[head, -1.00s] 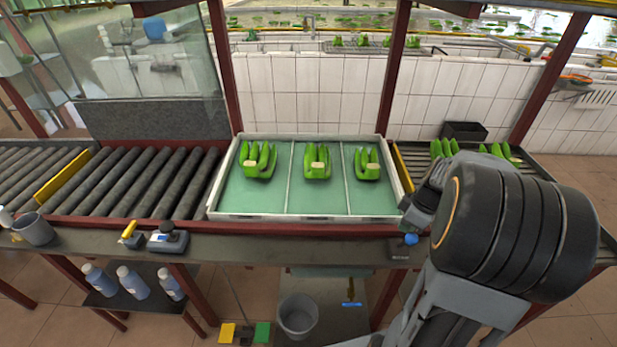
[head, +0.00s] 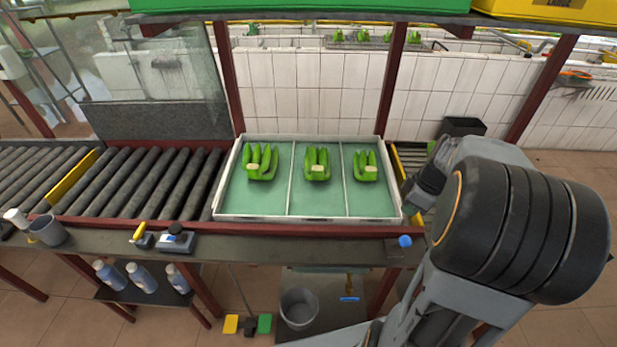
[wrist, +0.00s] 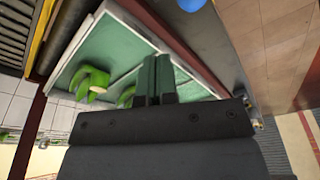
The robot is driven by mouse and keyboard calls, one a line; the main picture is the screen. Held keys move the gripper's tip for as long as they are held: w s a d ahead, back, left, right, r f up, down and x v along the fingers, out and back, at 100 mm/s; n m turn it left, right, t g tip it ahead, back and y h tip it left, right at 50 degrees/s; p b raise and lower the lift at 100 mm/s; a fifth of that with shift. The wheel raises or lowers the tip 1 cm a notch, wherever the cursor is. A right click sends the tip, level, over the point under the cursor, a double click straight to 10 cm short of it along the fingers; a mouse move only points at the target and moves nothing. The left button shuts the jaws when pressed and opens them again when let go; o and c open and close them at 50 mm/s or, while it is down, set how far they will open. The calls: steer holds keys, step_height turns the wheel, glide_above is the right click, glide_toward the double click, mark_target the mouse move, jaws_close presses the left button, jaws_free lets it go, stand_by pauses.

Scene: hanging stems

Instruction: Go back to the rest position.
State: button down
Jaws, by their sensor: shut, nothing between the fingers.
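Three green banana bunches sit in the white-rimmed tray (head: 250,217), one per compartment: left (head: 260,163), middle (head: 317,164) and right (head: 366,166). Each carries a pale label. My arm fills the right of the head view, and its dark wrist end hangs by the tray's right edge. In the wrist view my gripper (wrist: 156,75) has its two fingers together with nothing between them. Behind the fingers that view shows the tray's green floor and parts of two bunches (wrist: 92,84). The fingertips are not clear in the head view.
A roller conveyor (head: 140,185) lies left of the tray. The front ledge holds a grey cup (head: 48,230), a device (head: 176,240) and a blue knob (head: 405,241). A bucket (head: 299,308) stands below. A dark box (head: 462,127) is behind my arm. Green and yellow crates hang overhead.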

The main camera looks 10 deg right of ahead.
steer(key=s+a+r+m+t, duration=0.1)
steer(key=s+a+r+m, duration=0.1)
steer(key=a, duration=0.4)
steer(key=s+a+r+m+h, duration=0.1)
steer(key=s+a+m, duration=0.1)
steer(key=a+m, duration=0.2)
steer(key=s+a+r+m+t, duration=0.1)
steer(key=s+a+r+m, duration=0.1)
steer(key=a, duration=0.7)
steer(key=shift+a+r+m+t+h, duration=0.15)
steer(key=shift+r+m+t+h, duration=0.15)
steer(key=shift+m, duration=0.2)
